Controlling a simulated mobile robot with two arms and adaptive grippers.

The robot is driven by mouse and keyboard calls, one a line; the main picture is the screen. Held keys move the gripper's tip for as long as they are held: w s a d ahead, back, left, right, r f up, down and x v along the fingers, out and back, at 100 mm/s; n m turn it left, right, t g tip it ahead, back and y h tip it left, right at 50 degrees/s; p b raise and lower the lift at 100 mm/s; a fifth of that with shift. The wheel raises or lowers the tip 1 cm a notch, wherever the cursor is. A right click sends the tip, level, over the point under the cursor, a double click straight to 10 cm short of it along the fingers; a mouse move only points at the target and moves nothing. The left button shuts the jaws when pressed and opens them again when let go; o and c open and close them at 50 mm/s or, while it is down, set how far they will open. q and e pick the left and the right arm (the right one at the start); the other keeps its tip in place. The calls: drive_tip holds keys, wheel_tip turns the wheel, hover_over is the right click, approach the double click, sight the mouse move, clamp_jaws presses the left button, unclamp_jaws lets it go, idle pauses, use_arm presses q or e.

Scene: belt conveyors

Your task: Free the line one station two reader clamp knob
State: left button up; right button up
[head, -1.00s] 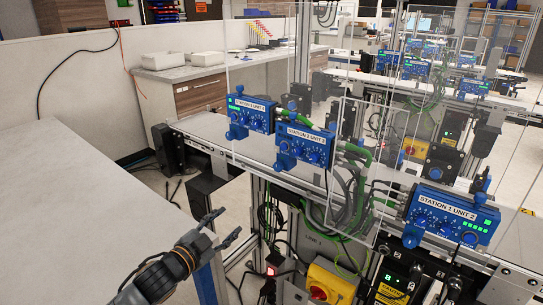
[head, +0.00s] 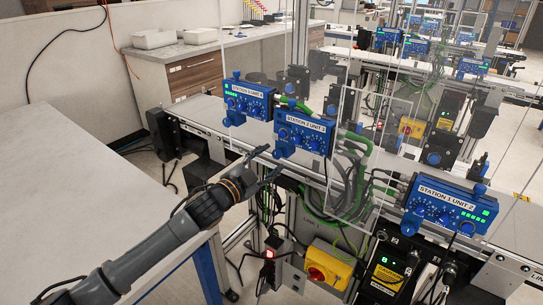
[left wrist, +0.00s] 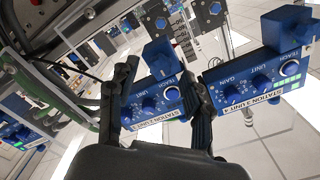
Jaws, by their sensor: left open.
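Three blue reader units with dials and green lights stand along the near conveyor: a left one (head: 249,101), a middle one (head: 305,133) and a right one (head: 449,207) labelled station 1 unit 2. The other labels are too small to read surely in the head view. Blue knobs show at the left unit's lower left (head: 236,118), the middle unit's lower left (head: 284,152) and the right unit's lower left (head: 411,224). My left gripper (head: 273,163) is open and empty, just below and left of the middle unit. In the left wrist view, a blue unit (left wrist: 152,103) shows between its fingers.
A clear panel (head: 350,140) stands between the middle and right units, with green and black cables behind it. A yellow box with a red switch (head: 329,267) is under the conveyor. A bare grey table (head: 70,180) lies at left.

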use_arm(q)
drive_tip(key=shift+x, duration=0.85)
drive_tip(key=shift+c, duration=0.2)
clamp_jaws()
